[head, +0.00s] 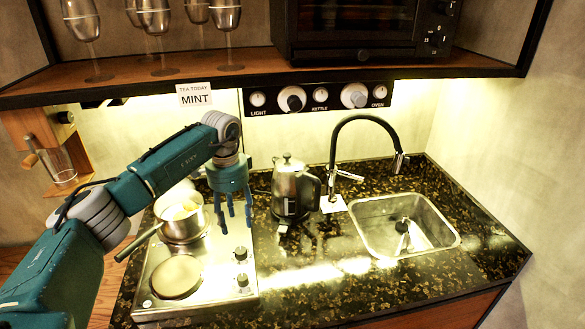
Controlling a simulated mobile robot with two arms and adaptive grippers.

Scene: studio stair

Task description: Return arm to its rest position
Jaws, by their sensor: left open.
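My left arm comes in from the left in the head view and bends down at its wrist. My left gripper (237,217) points downward with its fingers apart and nothing between them. It hangs over the right part of the cooktop, between the saucepan and the kettle. My right gripper is not in view.
A saucepan (182,226) with pale contents stands on the cooktop (205,289), its handle towards the front left. A steel kettle (290,187) stands right of my gripper. A faucet (335,150) and sink (445,240) are further right. A shelf (200,76) with glasses hangs above.

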